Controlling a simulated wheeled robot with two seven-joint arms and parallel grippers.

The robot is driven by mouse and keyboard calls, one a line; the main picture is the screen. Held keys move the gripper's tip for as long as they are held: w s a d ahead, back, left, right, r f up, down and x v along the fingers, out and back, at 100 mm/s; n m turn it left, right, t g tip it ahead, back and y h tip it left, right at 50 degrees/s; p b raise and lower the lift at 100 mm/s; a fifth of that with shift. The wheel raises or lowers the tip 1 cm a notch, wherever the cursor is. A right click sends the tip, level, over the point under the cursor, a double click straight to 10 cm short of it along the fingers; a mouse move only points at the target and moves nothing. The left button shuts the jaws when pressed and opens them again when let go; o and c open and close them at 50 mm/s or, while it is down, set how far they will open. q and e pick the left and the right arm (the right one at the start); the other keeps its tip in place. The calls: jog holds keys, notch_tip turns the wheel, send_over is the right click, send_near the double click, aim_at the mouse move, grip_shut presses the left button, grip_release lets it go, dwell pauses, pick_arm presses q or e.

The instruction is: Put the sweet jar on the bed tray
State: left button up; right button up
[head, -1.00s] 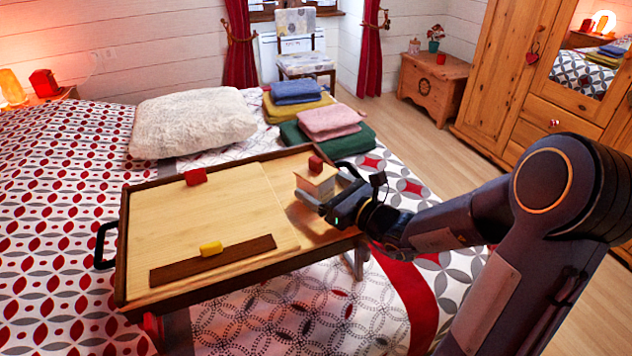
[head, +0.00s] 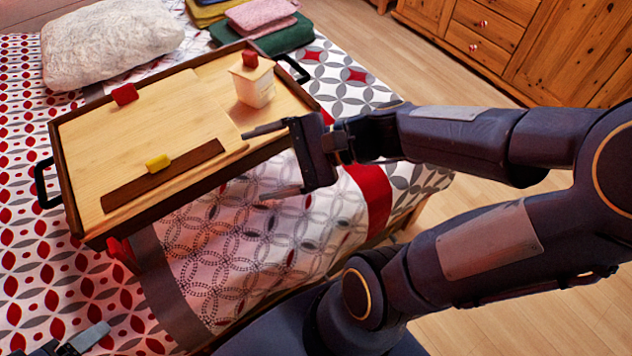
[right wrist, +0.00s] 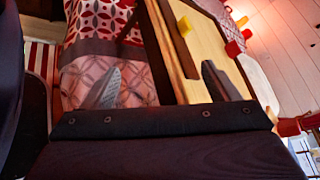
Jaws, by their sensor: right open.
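The sweet jar (head: 252,88), pale with a cream top and a red knob, stands upright on the right part of the wooden bed tray (head: 85,148). My right gripper (head: 258,164) is open and empty. It is apart from the jar, at the tray's near right edge, with one finger by the rim and the other lower over the bedspread.
A red block (head: 125,94) and a yellow block (head: 158,163) sit on the tray, the yellow one on a dark strip. A white fluffy pillow (head: 110,42) and folded towels (head: 262,17) lie behind it on the bed. Wooden furniture (head: 500,40) stands at the back right.

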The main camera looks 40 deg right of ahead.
jog(key=s+d+f+n+g+h, duration=0.1)
jog(key=s+d+f+n+h, duration=0.1)
jog(key=s+n+h, duration=0.2)
jog(key=s+d+f+n+g+h, duration=0.1)
jog(key=s+n+h, duration=0.3)
jog(key=n, duration=0.6)
jog(key=shift+d+f+n, duration=0.3)
jog(key=shift+d+f, duration=0.3)
jog(key=shift+f, duration=0.15)
jog(key=shift+r, duration=0.1)
notch_tip(320, 180, up, 14)
jog(key=p, duration=1.4)
